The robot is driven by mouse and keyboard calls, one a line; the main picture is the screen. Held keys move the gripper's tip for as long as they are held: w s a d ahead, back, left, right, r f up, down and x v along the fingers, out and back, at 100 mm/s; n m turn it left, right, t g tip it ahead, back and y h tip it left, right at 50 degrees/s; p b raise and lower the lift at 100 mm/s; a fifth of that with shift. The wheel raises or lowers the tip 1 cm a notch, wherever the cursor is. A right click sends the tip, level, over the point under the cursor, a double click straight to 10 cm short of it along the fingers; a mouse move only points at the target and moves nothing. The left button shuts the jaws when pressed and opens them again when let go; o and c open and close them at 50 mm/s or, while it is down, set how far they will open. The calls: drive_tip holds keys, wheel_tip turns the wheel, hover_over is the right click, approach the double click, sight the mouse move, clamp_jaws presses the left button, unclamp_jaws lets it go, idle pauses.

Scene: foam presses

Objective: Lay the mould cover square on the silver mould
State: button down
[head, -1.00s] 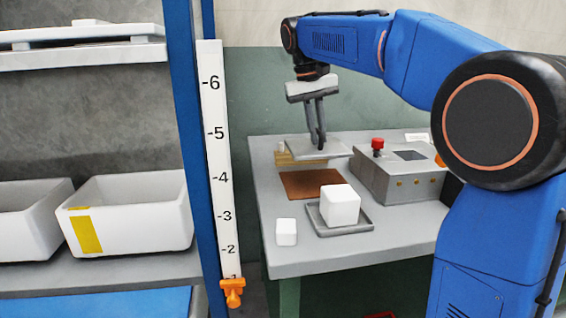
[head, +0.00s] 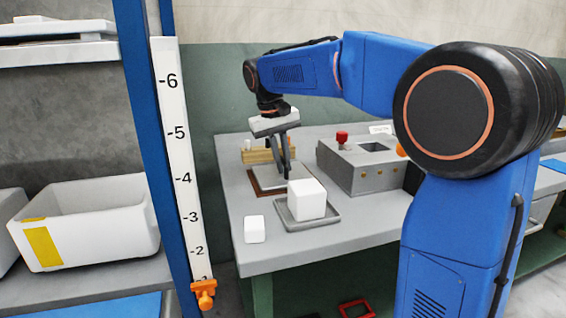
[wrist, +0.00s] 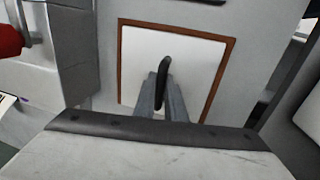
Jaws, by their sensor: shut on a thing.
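The mould cover is a pale square plate (wrist: 195,65) with a black upright handle (wrist: 163,82). It also shows in the head view as a thin grey plate (head: 266,178). My gripper (head: 287,172) is shut on the handle; its grey fingers (wrist: 162,98) stand either side of it in the wrist view. The cover lies over the brown square mat (wrist: 229,70), whose border shows around it, wider on the right. I cannot tell whether the cover touches the mat. I cannot make out the silver mould for certain.
A white block (head: 306,199) sits on a grey tray (head: 296,223), close in front of the cover. A smaller white block (head: 255,229) stands left of it. A grey box (head: 360,168) with a red knob (head: 342,137) stands right. A wooden block (head: 257,156) is behind.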

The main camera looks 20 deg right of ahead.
drive_tip(key=c, duration=1.8)
unclamp_jaws()
